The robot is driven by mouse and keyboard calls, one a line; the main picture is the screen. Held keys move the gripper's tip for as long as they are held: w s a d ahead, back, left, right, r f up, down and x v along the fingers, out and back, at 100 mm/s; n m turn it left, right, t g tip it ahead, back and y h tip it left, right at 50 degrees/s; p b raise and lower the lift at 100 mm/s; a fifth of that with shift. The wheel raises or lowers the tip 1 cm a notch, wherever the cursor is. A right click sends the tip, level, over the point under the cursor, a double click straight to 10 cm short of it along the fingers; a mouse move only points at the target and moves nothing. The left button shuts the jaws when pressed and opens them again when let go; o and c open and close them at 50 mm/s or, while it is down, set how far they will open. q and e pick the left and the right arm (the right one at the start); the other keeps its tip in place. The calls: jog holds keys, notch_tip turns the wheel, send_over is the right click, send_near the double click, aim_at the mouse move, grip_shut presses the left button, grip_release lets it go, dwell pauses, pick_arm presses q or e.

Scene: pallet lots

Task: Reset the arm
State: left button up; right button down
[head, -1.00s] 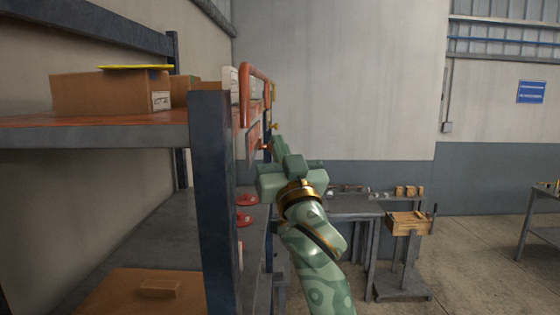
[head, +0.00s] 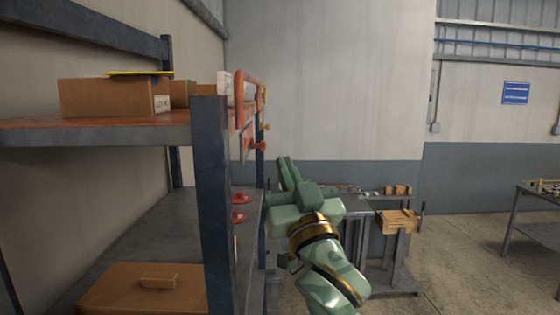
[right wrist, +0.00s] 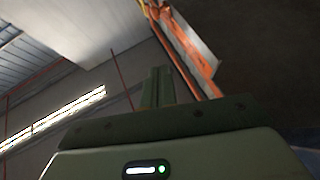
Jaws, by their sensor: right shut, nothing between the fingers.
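My right gripper (head: 287,172) is in the middle of the head view, just right of the shelf rack's front post. It is green, with its fingers pointing up and a little to the left. The fingers are together with nothing between them. In the right wrist view the closed fingers (right wrist: 158,88) point up towards the wall and ceiling. My left gripper is not in view.
A shelf rack with a dark post (head: 212,200) stands at left, with cardboard boxes (head: 110,97) on top and a brown box (head: 150,290) below. An orange frame (head: 240,98) is on its end. A workbench (head: 350,207) and wooden crate (head: 398,221) stand behind my arm. Open floor lies right.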

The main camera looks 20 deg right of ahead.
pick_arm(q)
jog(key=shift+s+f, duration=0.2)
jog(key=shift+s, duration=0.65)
pick_arm(e)
jog(key=shift+s+d+f, duration=0.15)
jog(key=shift+s+f, duration=0.15)
jog(key=shift+s, duration=0.2)
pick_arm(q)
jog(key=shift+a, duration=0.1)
pick_arm(e)
jog(key=shift+s, duration=0.1)
